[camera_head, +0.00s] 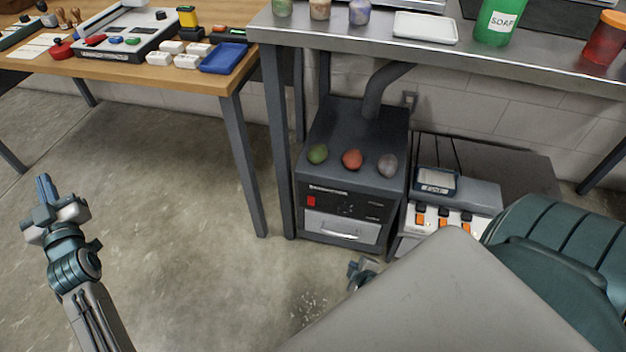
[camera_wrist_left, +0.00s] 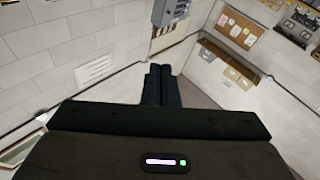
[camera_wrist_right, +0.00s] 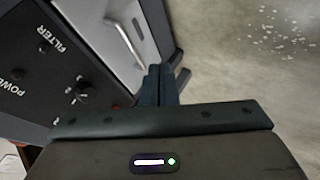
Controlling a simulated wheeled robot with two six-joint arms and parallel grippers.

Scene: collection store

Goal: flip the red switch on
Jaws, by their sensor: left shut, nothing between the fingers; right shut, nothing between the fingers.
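The red switch (camera_head: 311,201) is a small red rectangle at the left of the front panel of a dark box-shaped machine (camera_head: 352,140) below the steel bench. Whether it is on or off is too small to tell. In the right wrist view the machine's panel (camera_wrist_right: 60,80) shows "POWER" and "FILTER" labels; the switch is not clearly visible there. My right gripper (camera_head: 362,268) is shut and empty, low in front of the machine and apart from it, partly hidden by my arm. My left gripper (camera_head: 44,188) is shut and empty at the far left, over open floor.
Green, red and grey lumps (camera_head: 352,159) lie on the machine's top. A white unit with orange switches (camera_head: 437,218) stands to its right. The steel bench (camera_head: 470,60) overhangs behind, and a wooden table (camera_head: 130,72) stands left. The floor between is clear except for white specks.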

